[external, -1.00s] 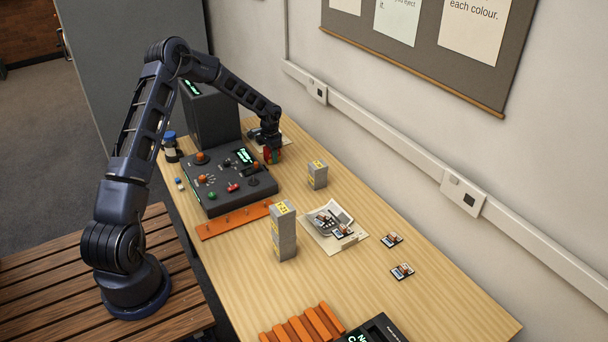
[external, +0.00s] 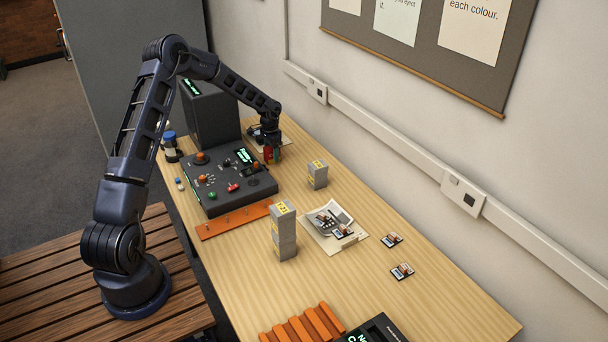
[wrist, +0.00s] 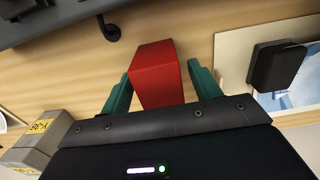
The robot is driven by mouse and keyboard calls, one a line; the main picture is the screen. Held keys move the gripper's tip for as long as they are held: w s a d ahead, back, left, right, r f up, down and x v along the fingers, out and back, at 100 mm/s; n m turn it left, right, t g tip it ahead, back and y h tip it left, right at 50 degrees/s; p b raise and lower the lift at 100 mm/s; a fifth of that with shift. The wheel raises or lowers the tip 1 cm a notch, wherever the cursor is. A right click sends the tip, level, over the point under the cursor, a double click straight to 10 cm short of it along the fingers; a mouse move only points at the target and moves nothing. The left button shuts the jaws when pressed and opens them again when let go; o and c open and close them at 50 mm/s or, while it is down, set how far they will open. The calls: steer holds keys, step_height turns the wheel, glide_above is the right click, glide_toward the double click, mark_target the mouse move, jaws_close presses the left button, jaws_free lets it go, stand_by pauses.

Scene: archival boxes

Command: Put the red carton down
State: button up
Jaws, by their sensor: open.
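The red carton (wrist: 157,75) stands on the wooden table between the two green fingers of my gripper (wrist: 160,82) in the wrist view. The fingers are open, with a gap visible on the right side; on the left the finger is close to the carton, and I cannot tell if it touches. In the external view my gripper (external: 272,155) is low over the table beside the dark control console, and the red carton (external: 267,153) shows only in part behind the fingers.
The control console (external: 225,183) with knobs and a small screen is left of my gripper. Grey boxes with yellow labels stand nearby, a short one (external: 317,176) and a tall one (external: 283,235). The right table edge is clear.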

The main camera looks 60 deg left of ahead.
step_height(320, 180, up, 10)
steer(key=shift+r, duration=0.25)
steer(key=shift+d+r, duration=0.1)
steer(key=s+d+r+t+y, duration=0.1)
steer(key=s+d+r, duration=0.4)
steer(key=d+r, duration=0.35)
steer(key=s+d+r, duration=0.4)
steer(key=d+r, duration=0.4)
steer(key=d, duration=0.2)
steer(key=s+d+r+t+y, duration=0.1)
steer(key=s+d+r, duration=0.4)
steer(key=d+r, duration=0.35)
steer(key=s+d+t, duration=0.1)
steer(key=s+d, duration=0.4)
steer(key=s, duration=0.4)
steer(key=s+d+r+h, duration=0.1)
steer(key=s+d, duration=0.4)
steer(key=s, duration=0.4)
steer(key=s+d+t+h, duration=0.1)
steer(key=s+d, duration=0.4)
steer(key=s, duration=0.5)
steer(key=shift+r+t, duration=0.25)
steer(key=shift+t, duration=0.05)
